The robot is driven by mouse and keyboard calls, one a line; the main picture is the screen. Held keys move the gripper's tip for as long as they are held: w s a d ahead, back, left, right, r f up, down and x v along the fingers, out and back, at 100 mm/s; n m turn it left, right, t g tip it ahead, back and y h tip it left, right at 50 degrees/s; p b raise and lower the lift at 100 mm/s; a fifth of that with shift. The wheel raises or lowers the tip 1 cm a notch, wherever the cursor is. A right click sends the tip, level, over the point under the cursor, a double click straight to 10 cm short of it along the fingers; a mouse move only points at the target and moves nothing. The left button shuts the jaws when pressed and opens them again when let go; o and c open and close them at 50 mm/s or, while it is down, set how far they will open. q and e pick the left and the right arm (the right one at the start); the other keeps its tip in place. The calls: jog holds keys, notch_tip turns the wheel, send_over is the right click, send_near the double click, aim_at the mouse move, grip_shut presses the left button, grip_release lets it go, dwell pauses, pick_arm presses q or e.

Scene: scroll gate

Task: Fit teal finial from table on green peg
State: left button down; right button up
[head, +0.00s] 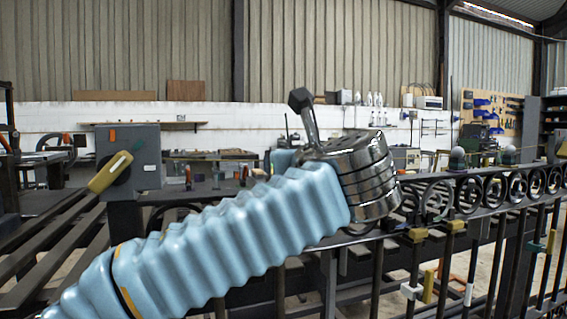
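My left arm comes in from the lower left and crosses the middle of the head view. Its gripper (306,112) shows only as a narrow grey part with a dark blocky end, rising behind the chrome wrist. I cannot tell whether it is open or shut, or whether it holds anything. I cannot make out the teal finial or the green peg for certain. The black scroll gate (480,209) runs along the right, with rings along its top. My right gripper is out of view.
A grey box (146,150) with a yellow handle (110,172) stands at the left. Yellow collars (417,234), white collars (411,291) and a teal collar (536,247) sit on the gate bars. A dark bench with small items lies behind my arm, which hides part of it.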

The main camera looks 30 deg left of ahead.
pick_arm(q)
jog(key=shift+f, duration=0.3)
jog(key=c, duration=0.7)
grip_release()
jog(key=v, duration=1.4)
jog(key=shift+a+p, duration=0.1)
jog(key=shift+p, duration=0.25)
